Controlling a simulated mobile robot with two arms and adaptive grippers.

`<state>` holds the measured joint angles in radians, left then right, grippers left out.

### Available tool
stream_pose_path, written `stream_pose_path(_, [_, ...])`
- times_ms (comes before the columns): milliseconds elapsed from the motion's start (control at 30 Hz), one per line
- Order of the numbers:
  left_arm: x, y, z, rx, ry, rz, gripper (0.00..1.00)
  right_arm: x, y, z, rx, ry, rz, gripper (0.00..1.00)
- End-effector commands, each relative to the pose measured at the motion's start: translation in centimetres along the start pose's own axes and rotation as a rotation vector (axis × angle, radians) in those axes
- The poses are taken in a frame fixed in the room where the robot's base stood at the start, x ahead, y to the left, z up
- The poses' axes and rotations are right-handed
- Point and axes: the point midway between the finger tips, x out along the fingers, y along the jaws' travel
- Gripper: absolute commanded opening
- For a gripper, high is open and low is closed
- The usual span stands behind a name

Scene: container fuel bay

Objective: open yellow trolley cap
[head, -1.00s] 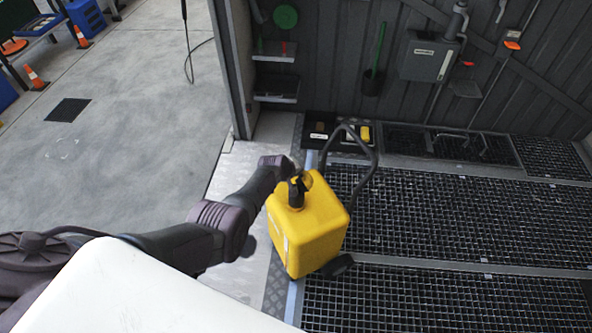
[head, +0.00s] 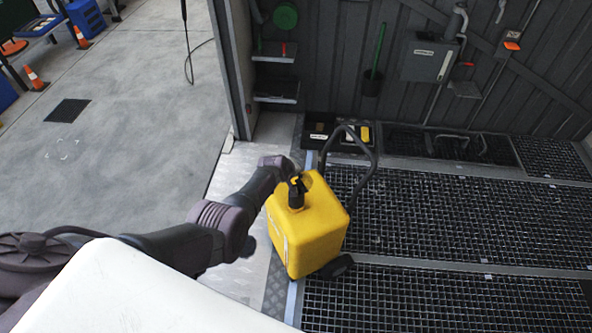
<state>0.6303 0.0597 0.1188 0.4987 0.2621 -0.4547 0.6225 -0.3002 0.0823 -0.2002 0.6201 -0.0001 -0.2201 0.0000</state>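The yellow trolley (head: 308,236) is a boxy yellow tank with a dark looped handle (head: 372,165) and a black wheel (head: 338,267). It stands upright at the left edge of the grating. My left arm reaches in from the left, and my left gripper (head: 298,184) is at the cap area on top of the tank. A black neck or cap part (head: 296,198) shows there, with a small yellow piece just above it. The gripper's fingers are small and dark against it, so their grip on the cap is unclear. My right gripper is out of view.
Dark grating (head: 440,215) covers the floor to the right and is mostly clear. A black tray (head: 340,131) with small items lies behind the trolley. A grey box (head: 430,60) and shelves (head: 275,75) are on the back wall. Open concrete lies left.

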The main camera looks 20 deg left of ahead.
Motion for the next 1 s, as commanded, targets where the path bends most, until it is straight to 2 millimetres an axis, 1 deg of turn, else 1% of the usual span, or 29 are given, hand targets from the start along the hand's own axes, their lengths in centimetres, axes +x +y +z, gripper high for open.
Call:
stream_pose_path(33, [-0.2, 1.1, -0.5, -0.001, 0.012, 0.018, 0.19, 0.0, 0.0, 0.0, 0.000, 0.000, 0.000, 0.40])
stream_pose_path(100, [-0.2, 0.9, -0.5, -0.001, 0.011, 0.016, 0.30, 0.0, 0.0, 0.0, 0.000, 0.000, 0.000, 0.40])
stream_pose_path(133, [-0.1, 0.9, -0.5, -0.001, 0.010, 0.015, 0.34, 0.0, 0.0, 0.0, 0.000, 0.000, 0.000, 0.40])
stream_pose_path(467, [-0.1, 0.3, -0.2, 0.000, 0.005, 0.006, 0.34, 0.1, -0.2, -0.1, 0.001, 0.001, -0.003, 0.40])
stream_pose_path(633, [-0.6, 0.3, -0.2, 0.001, 0.004, 0.007, 0.34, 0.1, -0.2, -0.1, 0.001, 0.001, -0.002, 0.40])
stream_pose_path(767, [-1.4, 0.2, -0.1, 0.001, 0.002, 0.007, 0.34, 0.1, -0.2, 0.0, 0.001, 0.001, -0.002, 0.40])
stream_pose_path(1000, [-3.8, 0.3, -0.1, 0.001, 0.004, 0.006, 0.34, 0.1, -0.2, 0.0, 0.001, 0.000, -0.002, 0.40])
